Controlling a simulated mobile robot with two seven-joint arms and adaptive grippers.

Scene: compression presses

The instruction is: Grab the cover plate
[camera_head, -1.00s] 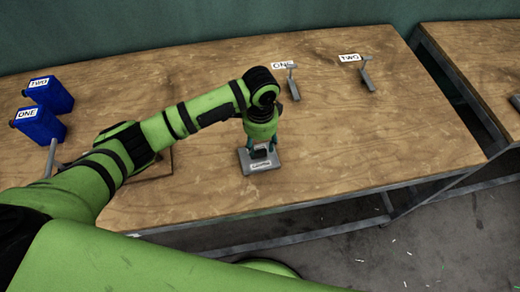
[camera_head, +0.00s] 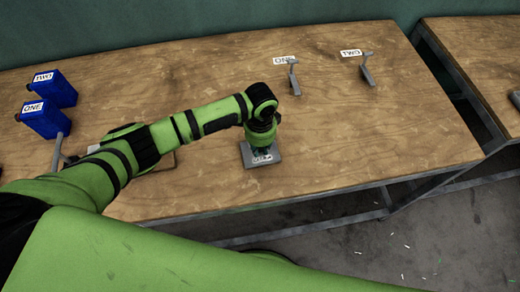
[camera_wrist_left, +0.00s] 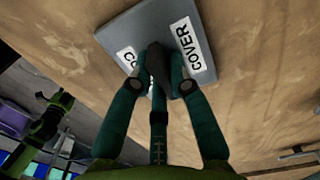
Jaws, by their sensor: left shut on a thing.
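The cover plate (camera_head: 277,159) is a flat grey plate with white labels, near the front middle of the wooden table. In the left wrist view the plate (camera_wrist_left: 205,18) fills the top, with a label reading "COVER" and a dark raised handle (camera_wrist_left: 157,62) in its middle. My left gripper (camera_head: 261,151) points down over the plate; its teal fingers also show in the left wrist view (camera_wrist_left: 160,88), closed on the handle from both sides. I cannot tell whether the plate is touching the table.
Two blue containers labelled ONE (camera_head: 43,121) and TWO (camera_head: 53,89) stand at the table's left. The table (camera_head: 400,140) is clear to the right.

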